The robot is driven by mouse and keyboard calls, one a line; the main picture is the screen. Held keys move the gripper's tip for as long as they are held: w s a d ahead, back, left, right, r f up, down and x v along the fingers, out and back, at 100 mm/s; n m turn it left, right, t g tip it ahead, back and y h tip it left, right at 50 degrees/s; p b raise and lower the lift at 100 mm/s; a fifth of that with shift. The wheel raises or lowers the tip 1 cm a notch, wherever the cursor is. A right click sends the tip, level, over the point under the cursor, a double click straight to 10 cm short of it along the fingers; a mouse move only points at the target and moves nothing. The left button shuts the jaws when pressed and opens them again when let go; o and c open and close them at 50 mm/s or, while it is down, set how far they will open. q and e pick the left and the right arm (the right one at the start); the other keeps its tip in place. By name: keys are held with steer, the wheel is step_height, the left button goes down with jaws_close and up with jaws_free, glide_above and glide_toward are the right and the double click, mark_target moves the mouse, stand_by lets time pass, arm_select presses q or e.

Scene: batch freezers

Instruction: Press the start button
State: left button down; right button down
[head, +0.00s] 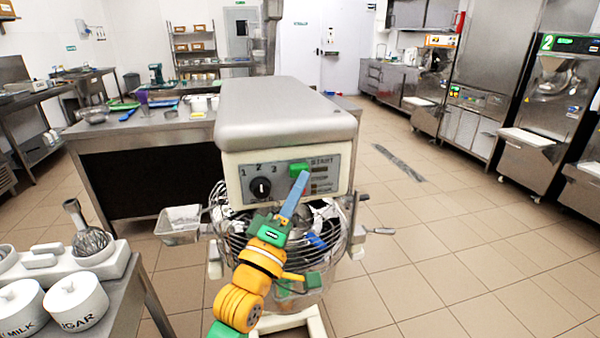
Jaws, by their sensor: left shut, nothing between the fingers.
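The mixer (285,108) stands upright in front of me, with a control panel (282,187) on its front. The panel has a dial (261,188) marked 1, 2, 3 and a green start button (299,169) below the word START. Darker buttons lie under it, partly hidden by my gripper. My left gripper (302,176) is shut and empty. Its blue-grey fingers point up at the panel, and the tips overlap the lower edge of the green button. I cannot tell whether they touch it. My right gripper is not in view.
A wire guard (225,228) surrounds the mixer bowl below the panel. A bench (115,291) at the lower left holds white jars (75,303) and a whisk (88,238). A steel table (160,130) stands behind the mixer. Open tiled floor (450,240) lies to the right.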

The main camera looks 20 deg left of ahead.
arm_select(q)
steer(key=shift+w+a, duration=0.25)
steer(key=shift+w, duration=0.1)
